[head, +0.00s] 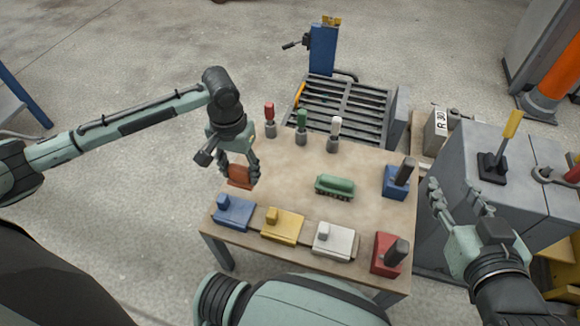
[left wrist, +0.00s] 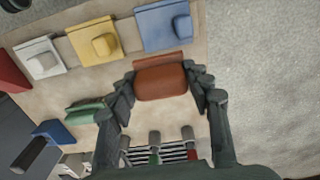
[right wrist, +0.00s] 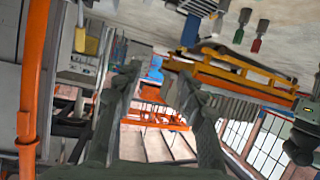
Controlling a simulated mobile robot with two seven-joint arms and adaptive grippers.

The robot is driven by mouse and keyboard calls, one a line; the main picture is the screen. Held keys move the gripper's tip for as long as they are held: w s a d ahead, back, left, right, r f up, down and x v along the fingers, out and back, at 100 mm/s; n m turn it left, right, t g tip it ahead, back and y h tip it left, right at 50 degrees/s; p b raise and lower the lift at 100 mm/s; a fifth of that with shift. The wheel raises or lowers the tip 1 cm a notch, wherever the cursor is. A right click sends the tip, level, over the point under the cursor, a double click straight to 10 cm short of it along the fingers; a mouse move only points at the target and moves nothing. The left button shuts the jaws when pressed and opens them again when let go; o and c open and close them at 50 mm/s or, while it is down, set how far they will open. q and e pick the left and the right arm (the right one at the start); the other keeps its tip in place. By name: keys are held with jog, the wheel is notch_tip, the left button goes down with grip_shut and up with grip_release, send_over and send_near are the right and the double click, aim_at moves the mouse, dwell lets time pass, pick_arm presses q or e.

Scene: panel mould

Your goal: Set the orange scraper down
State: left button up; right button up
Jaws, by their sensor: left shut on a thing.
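The orange scraper (head: 239,176), a reddish-orange block, is at the left part of the wooden table (head: 283,178). My left gripper (head: 238,168) is shut on it from above. In the left wrist view the scraper (left wrist: 160,82) sits between the two fingers, one on each side. I cannot tell whether its underside touches the tabletop or is slightly above it. My right gripper (head: 436,218) is open and empty, out past the table's right side. In the right wrist view its fingers are wide apart with nothing between them.
Blue (head: 234,211), yellow (head: 283,225) and white (head: 334,239) blocks line the front edge, with a red one (head: 387,254) at the right corner. A green tool (head: 335,186) lies mid-table. Several small-handled tools stand at the back. Bare tabletop lies between.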

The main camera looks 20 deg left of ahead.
pick_arm(q)
jog(key=w+f+b, duration=0.1)
jog(key=w+f, duration=0.1)
jog(key=w, duration=0.1)
jog(key=w+f+b, duration=0.1)
jog(key=w+f, duration=0.1)
jog(key=w, duration=0.2)
jog(key=w+f+b, duration=0.1)
jog(key=w+f, duration=0.1)
jog(key=w, duration=0.2)
jog(key=shift+a+f, duration=0.15)
jog(key=shift+f, duration=0.2)
jog(key=shift+w+f, duration=0.1)
jog(key=shift+f, duration=0.1)
notch_tip(320, 180, down, 3)
jog(key=shift+f+b, duration=0.2)
jog(key=shift+b, duration=0.65)
jog(key=shift+f, duration=0.1)
pick_arm(e)
jog(key=s+a+r+t+y, duration=0.1)
jog(key=a+r+t+y, duration=0.1)
jog(key=r+t, duration=0.3)
jog(key=s+a+r+t+y, duration=0.1)
jog(key=a+r+t+y, duration=0.2)
jog(key=r, duration=0.9)
jog(key=shift+s+r+t, duration=0.3)
jog(key=shift+r+t, duration=0.05)
jog(key=shift+t, duration=0.75)
